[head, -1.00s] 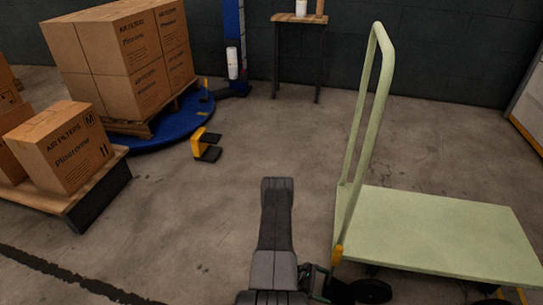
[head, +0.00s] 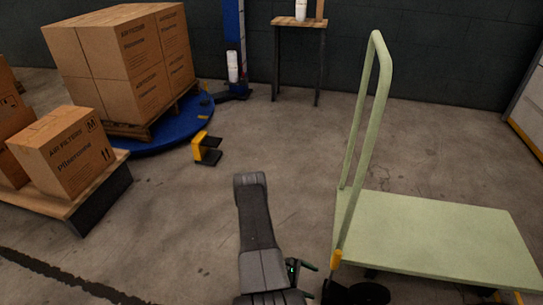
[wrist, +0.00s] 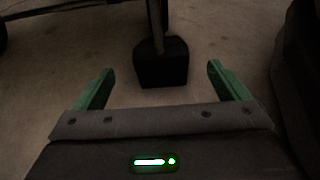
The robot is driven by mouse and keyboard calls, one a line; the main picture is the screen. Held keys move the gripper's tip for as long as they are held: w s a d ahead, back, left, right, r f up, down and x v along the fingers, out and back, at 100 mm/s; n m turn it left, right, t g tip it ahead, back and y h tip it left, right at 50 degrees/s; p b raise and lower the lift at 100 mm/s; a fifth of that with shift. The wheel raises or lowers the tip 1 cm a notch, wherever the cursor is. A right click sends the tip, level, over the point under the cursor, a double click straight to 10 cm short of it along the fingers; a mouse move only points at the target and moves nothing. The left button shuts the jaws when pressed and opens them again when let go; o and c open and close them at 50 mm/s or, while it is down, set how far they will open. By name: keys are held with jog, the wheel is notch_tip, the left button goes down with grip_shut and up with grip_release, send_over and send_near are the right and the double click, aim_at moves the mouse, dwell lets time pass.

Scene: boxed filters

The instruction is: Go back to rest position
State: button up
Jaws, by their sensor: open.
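My gripper (wrist: 162,80) shows in the wrist view with its two green fingers spread apart and nothing between them. It points down toward the bare concrete floor. A dark block on a post (wrist: 161,62) stands beyond the fingertips, apart from them; I cannot tell what it belongs to. In the head view my dark arm rises from the bottom centre, and the gripper's green parts show only partly at its right side, close to the cart's handle foot.
A pale green cart (head: 435,235) with an upright handle stands at right. Cartons on a pallet (head: 125,60) sit on a blue turntable (head: 150,143) at back left. A carton (head: 65,152) lies on a wooden platform (head: 50,205) at left. A small table (head: 300,22) stands behind.

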jog(key=w+a+r+n+t, duration=0.1)
jog(key=w+a+r+t, duration=0.1)
jog(key=w+r, duration=0.3)
jog(key=w+a+r+n+t, duration=0.2)
jog(key=w+a+r, duration=0.3)
jog(key=r, duration=0.5)
jog(key=w+a+r+n+t, duration=0.2)
jog(key=w+r, duration=0.3)
jog(key=r, duration=0.3)
jog(key=shift+a+r+p, duration=0.25)
jog(key=shift+a+p, duration=0.15)
jog(key=shift+a, duration=0.25)
jog(key=shift+w, duration=0.1)
